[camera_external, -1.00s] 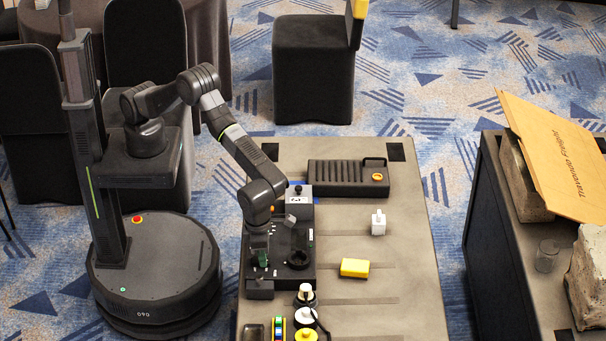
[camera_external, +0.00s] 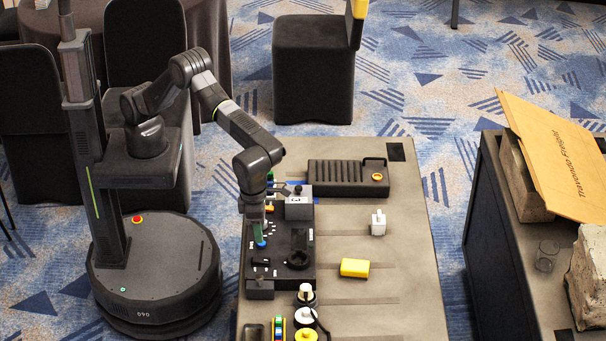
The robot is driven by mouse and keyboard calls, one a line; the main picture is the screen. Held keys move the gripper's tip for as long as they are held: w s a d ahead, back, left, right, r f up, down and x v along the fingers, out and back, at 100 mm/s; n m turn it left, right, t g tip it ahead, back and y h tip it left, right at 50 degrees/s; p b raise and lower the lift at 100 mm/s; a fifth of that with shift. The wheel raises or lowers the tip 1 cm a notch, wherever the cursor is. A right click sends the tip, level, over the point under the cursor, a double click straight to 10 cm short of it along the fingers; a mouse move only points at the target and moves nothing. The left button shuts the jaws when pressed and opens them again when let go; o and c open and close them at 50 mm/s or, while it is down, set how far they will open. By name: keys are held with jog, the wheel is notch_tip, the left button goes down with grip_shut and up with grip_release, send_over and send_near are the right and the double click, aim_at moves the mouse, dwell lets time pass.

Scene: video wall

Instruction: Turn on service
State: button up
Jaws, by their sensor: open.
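A dark control console (camera_external: 305,270) with knobs, a round dial (camera_external: 298,258) and small switches lies on the left side of the grey table. I cannot make out which control is labelled service. My gripper (camera_external: 261,242) points down over the left part of the console, with green and blue at its tips. It is open and I see nothing held in it. Whether the tips touch the console cannot be told. The gripper and wrist hide part of the console's back left.
Clear table lies to the right. A side cabinet (camera_external: 500,250) stands further right.

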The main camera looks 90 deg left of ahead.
aim_at(264, 260)
jog(key=shift+s+r, duration=0.1)
jog(key=shift+r, duration=1.6)
jog(key=shift+f, duration=0.1)
jog(key=f, duration=0.9)
jog(key=w+f, duration=0.1)
jog(key=f, duration=0.3)
jog(key=shift+f, duration=0.4)
jog(key=shift+s+f+b, duration=0.1)
jog(key=shift+b, duration=0.25)
jog(key=shift+s+t, duration=0.1)
jog(key=shift+t, duration=0.2)
jog(key=shift+r+p, duration=0.3)
